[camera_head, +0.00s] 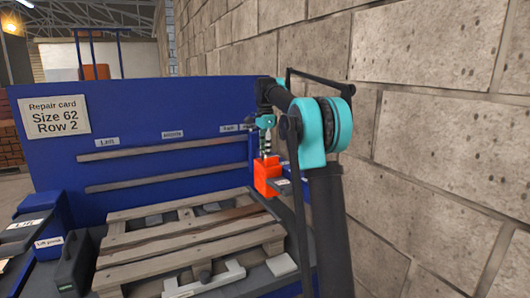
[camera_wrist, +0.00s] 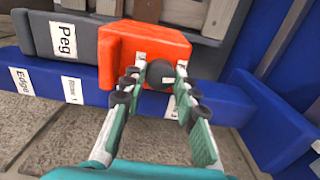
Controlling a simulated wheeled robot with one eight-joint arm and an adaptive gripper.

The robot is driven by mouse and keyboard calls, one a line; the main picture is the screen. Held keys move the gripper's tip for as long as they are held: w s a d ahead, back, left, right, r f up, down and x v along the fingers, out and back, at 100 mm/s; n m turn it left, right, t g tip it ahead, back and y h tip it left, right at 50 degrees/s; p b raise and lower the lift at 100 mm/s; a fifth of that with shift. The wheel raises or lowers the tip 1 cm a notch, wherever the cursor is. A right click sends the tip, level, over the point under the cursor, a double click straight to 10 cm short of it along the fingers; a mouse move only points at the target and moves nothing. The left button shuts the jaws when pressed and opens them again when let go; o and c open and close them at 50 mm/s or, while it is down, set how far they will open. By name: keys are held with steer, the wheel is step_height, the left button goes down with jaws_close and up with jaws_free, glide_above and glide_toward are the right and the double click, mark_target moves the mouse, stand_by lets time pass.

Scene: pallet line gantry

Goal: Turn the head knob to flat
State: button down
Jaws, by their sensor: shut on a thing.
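The orange head (camera_head: 267,174) stands at the right end of the pallet in the head view. In the wrist view the orange head (camera_wrist: 150,48) fills the upper middle, with a dark round knob (camera_wrist: 157,77) on its near face. My gripper (camera_wrist: 161,72) has a fingertip on each side of the knob and is shut on it. In the head view my gripper (camera_head: 266,152) points down at the head from above, and the knob is hidden there. Small white marks show near the fingertips; I cannot read the knob's setting.
A wooden pallet (camera_head: 190,245) lies in front of a blue panel (camera_head: 60,160) with a card reading "Size 62 Row 2". A grey block marked "Peg" (camera_wrist: 75,38) adjoins the head. A blue rail (camera_wrist: 65,83) runs below it. A block wall (camera_head: 440,130) stands close on the right.

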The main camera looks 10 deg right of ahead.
steer(key=shift+m, duration=1)
steer(key=c, duration=1.2)
jaws_free()
steer(key=shift+o, duration=0.2)
step_height(320, 180, up, 12)
